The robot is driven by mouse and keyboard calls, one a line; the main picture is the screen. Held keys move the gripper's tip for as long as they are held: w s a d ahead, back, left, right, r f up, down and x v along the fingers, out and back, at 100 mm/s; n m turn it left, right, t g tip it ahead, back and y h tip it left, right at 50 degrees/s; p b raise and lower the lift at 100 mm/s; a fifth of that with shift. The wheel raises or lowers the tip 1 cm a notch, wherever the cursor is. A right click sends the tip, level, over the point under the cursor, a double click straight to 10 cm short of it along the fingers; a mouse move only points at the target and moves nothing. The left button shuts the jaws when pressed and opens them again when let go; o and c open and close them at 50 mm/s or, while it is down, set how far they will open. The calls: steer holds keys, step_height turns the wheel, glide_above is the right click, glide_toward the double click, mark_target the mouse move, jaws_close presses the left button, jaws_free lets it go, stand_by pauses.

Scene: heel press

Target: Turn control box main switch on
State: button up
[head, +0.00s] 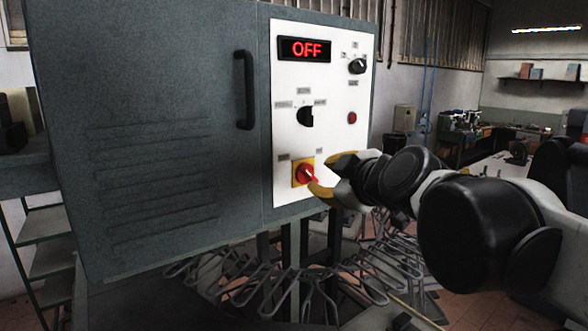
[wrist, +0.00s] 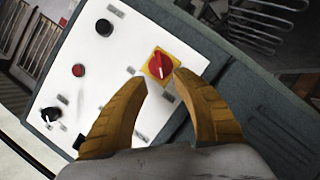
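The control box (head: 150,130) is a grey cabinet with a white panel on its right side. Its display (head: 305,49) reads OFF in red. The main switch (head: 304,172) is a red rotary knob on a yellow plate low on the panel. It also shows in the wrist view (wrist: 159,65), just beyond my fingertips. My gripper (head: 327,178) has yellow fingers and is at the right of the switch. In the wrist view my gripper (wrist: 160,80) is open, with a gap between the fingertips and nothing held. I cannot tell whether a fingertip touches the knob.
The panel also has a black selector (head: 305,116), a red button (head: 352,118) and a black knob (head: 357,66) above the switch. A black door handle (head: 244,90) sticks out left of the panel. Metal racks (head: 290,285) lie below the box.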

mark_target(311, 175)
steer(key=p+x, duration=0.1)
steer(key=x, duration=0.8)
steer(key=shift+w, duration=0.15)
steer(key=shift+s, duration=0.2)
jaws_close()
